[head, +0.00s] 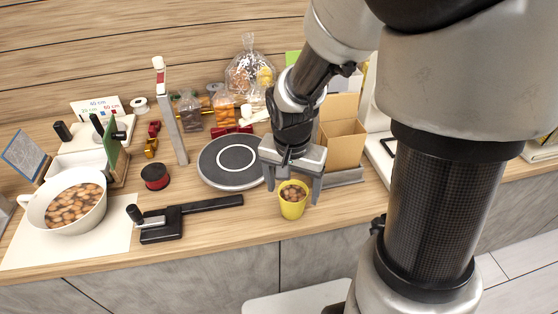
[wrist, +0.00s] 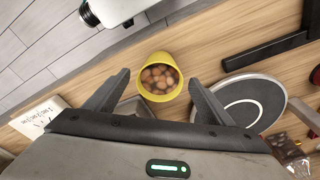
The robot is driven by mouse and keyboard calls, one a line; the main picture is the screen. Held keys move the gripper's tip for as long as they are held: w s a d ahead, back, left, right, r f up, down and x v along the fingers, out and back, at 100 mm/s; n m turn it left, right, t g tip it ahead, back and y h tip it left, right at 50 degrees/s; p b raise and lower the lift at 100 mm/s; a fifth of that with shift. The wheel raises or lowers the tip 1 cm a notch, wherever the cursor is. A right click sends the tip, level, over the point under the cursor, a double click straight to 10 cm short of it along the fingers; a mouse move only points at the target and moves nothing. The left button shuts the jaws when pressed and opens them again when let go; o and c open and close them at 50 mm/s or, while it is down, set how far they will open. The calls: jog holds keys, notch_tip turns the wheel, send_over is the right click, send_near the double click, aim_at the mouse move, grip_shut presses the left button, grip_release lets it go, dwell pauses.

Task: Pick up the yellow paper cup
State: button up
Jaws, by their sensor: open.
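The yellow paper cup (head: 292,202) stands upright near the front edge of the wooden counter, filled with brown round pieces. My gripper (head: 294,190) is over it, pointing down, with its fingers apart on the left and right of the cup. In the wrist view, the cup (wrist: 160,72) shows just beyond and between the two open fingers (wrist: 156,84). The gripper is open and holds nothing. I cannot tell whether either finger touches the cup.
A round grey plate (head: 212,178) lies left of the cup. A black lever tool (head: 163,228) and a white bowl of brown pieces (head: 48,222) are further left. An open cardboard box (head: 342,151) stands behind on the right. The counter's front edge is close to the cup.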

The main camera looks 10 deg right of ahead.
jog(key=f, duration=0.5)
jog(key=shift+w+d+f, duration=0.1)
jog(key=shift+w+d, duration=0.05)
jog(key=shift+w, duration=0.1)
jog(key=shift+c, duration=0.2)
jog(key=c, duration=1.2)
jog(key=shift+o, duration=0.2)
jog(key=shift+r, duration=0.2)
jog(key=shift+r+p, duration=0.4)
jog(key=shift+r, duration=4.4)
